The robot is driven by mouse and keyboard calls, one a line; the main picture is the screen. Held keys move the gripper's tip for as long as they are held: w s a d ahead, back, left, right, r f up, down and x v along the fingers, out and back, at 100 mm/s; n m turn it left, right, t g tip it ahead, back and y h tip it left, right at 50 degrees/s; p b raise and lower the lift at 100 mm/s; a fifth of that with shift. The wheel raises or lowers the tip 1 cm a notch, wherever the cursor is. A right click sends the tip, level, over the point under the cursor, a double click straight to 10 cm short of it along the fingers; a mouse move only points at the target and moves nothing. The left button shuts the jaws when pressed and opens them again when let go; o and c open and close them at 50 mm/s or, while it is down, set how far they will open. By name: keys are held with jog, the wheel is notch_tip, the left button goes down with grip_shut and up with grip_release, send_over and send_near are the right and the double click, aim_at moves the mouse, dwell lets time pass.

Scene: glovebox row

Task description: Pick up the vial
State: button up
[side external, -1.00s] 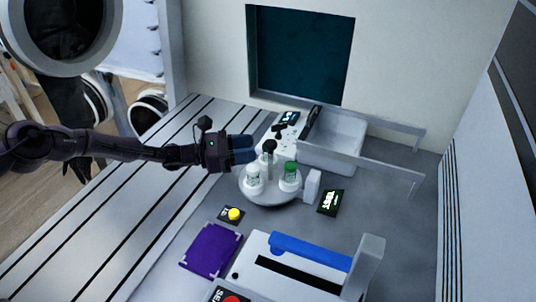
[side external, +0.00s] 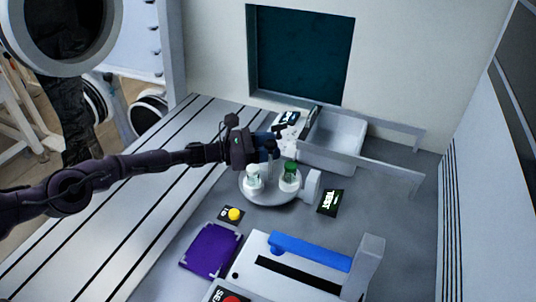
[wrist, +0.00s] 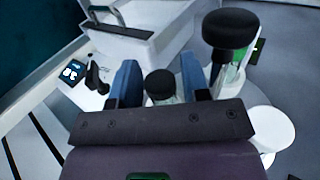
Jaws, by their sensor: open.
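Several small vials stand on a round white carousel (side external: 270,200). In the side view one has a pale top (side external: 252,178) and another shows green (side external: 290,170). In the wrist view a vial with a black cap (wrist: 160,86) is between the blue fingers of my gripper (wrist: 160,74), with gaps on both sides. My gripper (side external: 270,146) is open above the back of the carousel. It hides most of this vial in the side view. A larger-looking black top (wrist: 230,28) on a pale body is just right of the right finger.
A yellow button (side external: 235,214), purple mat (side external: 211,250) and blue-handled device (side external: 310,252) are in front. Grey floor is free at right.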

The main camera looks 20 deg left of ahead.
jog(key=c, duration=0.7)
jog(key=shift+o, duration=0.2)
jog(key=shift+w+r, duration=0.1)
jog(key=shift+r, duration=0.15)
jog(key=shift+r, duration=0.4)
notch_tip(320, 180, up, 13)
jog(key=shift+f, duration=0.15)
dwell(0.5)
